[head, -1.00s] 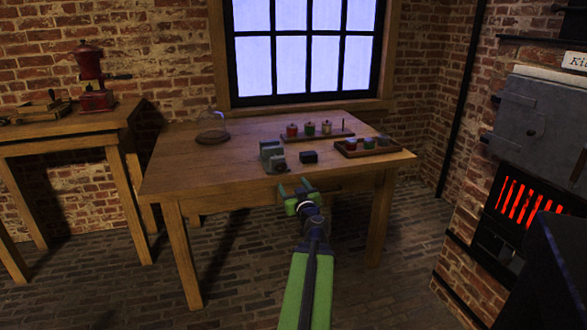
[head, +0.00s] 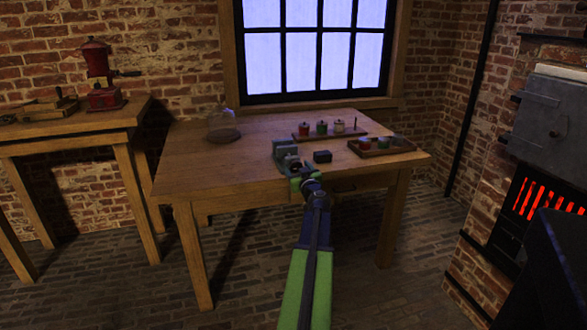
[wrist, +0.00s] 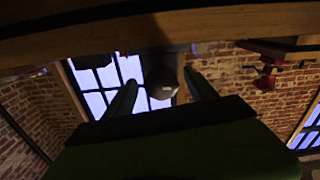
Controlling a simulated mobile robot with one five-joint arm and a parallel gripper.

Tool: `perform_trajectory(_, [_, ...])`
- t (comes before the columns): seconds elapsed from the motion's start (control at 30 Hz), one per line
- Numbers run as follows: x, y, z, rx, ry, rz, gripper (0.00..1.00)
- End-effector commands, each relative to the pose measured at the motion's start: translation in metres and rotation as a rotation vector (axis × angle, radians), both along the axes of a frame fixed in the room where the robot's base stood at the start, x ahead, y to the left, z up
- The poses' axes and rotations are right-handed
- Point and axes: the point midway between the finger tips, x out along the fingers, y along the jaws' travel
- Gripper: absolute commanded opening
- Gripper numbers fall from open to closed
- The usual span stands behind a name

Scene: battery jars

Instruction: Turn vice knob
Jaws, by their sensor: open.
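The grey-green vice (head: 283,148) stands at the front edge of the wooden table (head: 215,165). My gripper (head: 297,172) is right in front of the vice and overlaps its lower front part in the head view. In the wrist view my gripper (wrist: 161,92) is open, with one finger on each side of a round dark knob (wrist: 162,82) with a bright glint. The knob appears between the fingers, with gaps visible on both sides. I cannot tell how deep between them it sits.
A small dark block (head: 322,156) sits right of the vice. Behind are a rack of small jars (head: 330,131) and a tray (head: 390,147) at right. A glass dome (head: 222,125) stands at back left. The table's left part is clear. A stove (head: 540,170) glows at right.

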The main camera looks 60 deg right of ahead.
Motion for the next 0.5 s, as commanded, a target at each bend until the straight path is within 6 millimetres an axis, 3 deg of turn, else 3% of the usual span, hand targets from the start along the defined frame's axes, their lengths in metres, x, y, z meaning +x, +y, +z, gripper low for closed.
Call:
perform_trajectory(0.17, [0.0011,0.0009,0.0000,0.000,0.000,0.001,0.66])
perform_trajectory(0.5, [0.0010,0.0010,0.0000,0.000,0.000,0.002,0.22])
